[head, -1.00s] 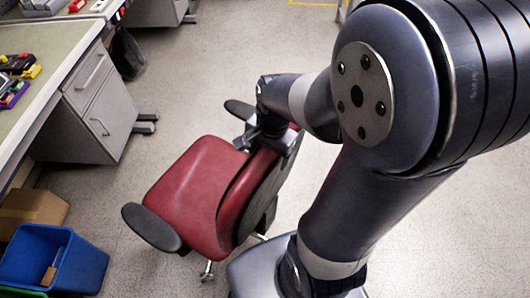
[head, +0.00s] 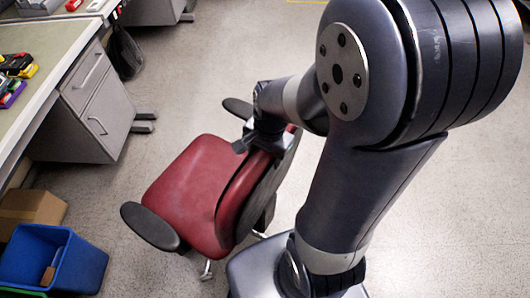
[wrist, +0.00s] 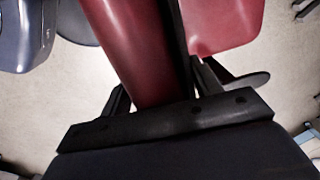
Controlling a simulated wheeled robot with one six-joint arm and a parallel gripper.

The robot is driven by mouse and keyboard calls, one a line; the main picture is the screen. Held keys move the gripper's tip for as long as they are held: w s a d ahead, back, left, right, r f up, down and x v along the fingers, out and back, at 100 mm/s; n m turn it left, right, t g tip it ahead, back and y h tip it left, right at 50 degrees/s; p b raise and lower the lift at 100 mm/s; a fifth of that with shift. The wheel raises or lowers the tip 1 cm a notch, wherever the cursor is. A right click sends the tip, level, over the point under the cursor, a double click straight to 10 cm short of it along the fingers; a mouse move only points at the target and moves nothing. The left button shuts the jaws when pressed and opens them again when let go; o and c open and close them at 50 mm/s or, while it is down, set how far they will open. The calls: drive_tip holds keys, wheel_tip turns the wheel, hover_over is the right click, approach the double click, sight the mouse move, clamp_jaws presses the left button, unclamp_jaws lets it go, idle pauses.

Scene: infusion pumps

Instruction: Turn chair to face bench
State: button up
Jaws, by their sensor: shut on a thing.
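The red chair (head: 190,185) stands on the floor in the middle of the head view, with its seat to the left and its backrest (head: 243,196) to the right. Its front points left, toward the side where the bench (head: 40,72) is. My gripper (head: 262,143) is shut on the top of the backrest. In the wrist view the red backrest (wrist: 128,45) runs between the two fingers, and part of the seat (wrist: 218,22) shows beyond it. The chair's base is mostly hidden under the seat and behind my arm.
A grey drawer unit (head: 95,95) is under the bench. A blue bin (head: 52,262) and a cardboard box (head: 30,207) stand on the floor at lower left. A dark bag (head: 124,50) hangs beyond the drawers. Open floor lies between chair and bench.

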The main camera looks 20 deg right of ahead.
drive_tip(key=c, duration=0.5)
drive_tip(key=shift+w+d+n+g, duration=0.1)
drive_tip(key=shift+w+d+n, duration=0.9)
drive_tip(key=shift+w+d, duration=0.8)
drive_tip(key=shift+w+d+n+g, duration=0.1)
drive_tip(key=shift+w+d+n, duration=1.1)
drive_tip(key=shift+w, duration=0.9)
drive_tip(key=shift+w+d+n+g, duration=0.1)
drive_tip(key=shift+w+d+n, duration=0.7)
drive_tip(key=shift+w+d, duration=1.05)
drive_tip(key=shift+w+a, duration=0.1)
drive_tip(key=o, duration=1.4)
drive_tip(key=shift+c, duration=0.2)
drive_tip(key=r, duration=0.7)
drive_tip(key=d+r, duration=0.1)
drive_tip(key=r, duration=0.2)
drive_tip(key=shift+s+r+b, duration=0.25)
drive_tip(key=shift+r+b, duration=0.1)
drive_tip(key=shift+r, duration=0.05)
drive_tip(key=shift+f, duration=0.1)
